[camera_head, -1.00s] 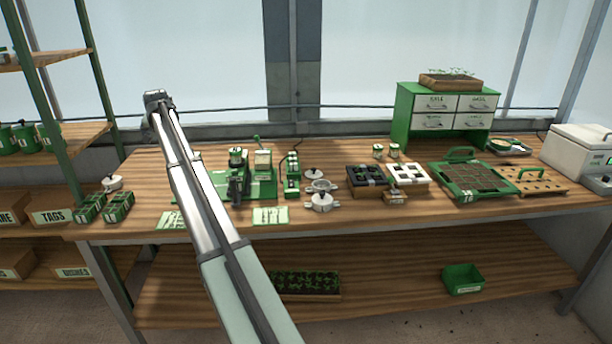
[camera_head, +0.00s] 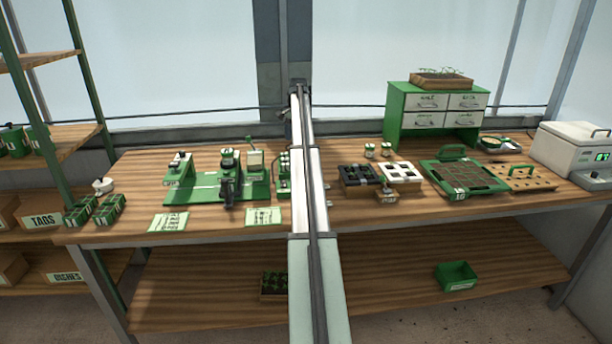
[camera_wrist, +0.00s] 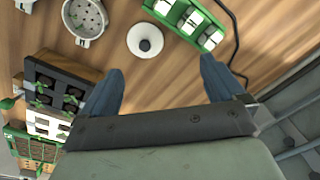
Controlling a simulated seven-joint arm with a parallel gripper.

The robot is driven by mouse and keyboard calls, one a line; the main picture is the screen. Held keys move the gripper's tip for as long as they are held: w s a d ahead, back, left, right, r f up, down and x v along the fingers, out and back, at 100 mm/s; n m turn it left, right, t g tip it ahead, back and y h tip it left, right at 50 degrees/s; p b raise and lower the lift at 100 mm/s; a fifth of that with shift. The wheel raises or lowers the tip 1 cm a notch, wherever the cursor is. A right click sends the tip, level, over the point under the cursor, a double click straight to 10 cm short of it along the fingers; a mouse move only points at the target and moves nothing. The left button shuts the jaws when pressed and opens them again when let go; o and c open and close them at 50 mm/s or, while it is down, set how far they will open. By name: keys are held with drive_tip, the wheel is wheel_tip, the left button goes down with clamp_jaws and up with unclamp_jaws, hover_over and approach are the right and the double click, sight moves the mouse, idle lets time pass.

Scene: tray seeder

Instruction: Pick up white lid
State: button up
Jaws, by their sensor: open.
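A round white lid (camera_wrist: 145,41) with a dark knob lies flat on the wooden bench in the wrist view, just beyond my fingertips and slightly left of centre. My gripper (camera_wrist: 158,66) is open and empty, with its two blue-grey fingers apart and the lid in line with the gap, not touched. In the head view my arm runs up the middle and hides the lid's place. Another white round piece with a dark knob (camera_head: 103,186) stands at the bench's left end; I cannot tell whether it is a lid.
Black and white cell trays (camera_head: 401,171) and a green seed tray (camera_head: 437,184) lie right of my arm.

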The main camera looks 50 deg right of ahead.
drive_tip(key=s+f, duration=0.1)
drive_tip(key=f, duration=0.3)
drive_tip(key=d+f, duration=0.1)
drive_tip(key=f, duration=0.4)
drive_tip(key=s+f, duration=0.1)
drive_tip(key=f, duration=0.4)
drive_tip(key=shift+s+d+f, duration=0.25)
drive_tip(key=shift+s+d, duration=0.05)
drive_tip(key=shift+d, duration=0.05)
drive_tip(key=c, duration=0.9)
drive_tip(key=shift+r, duration=0.15)
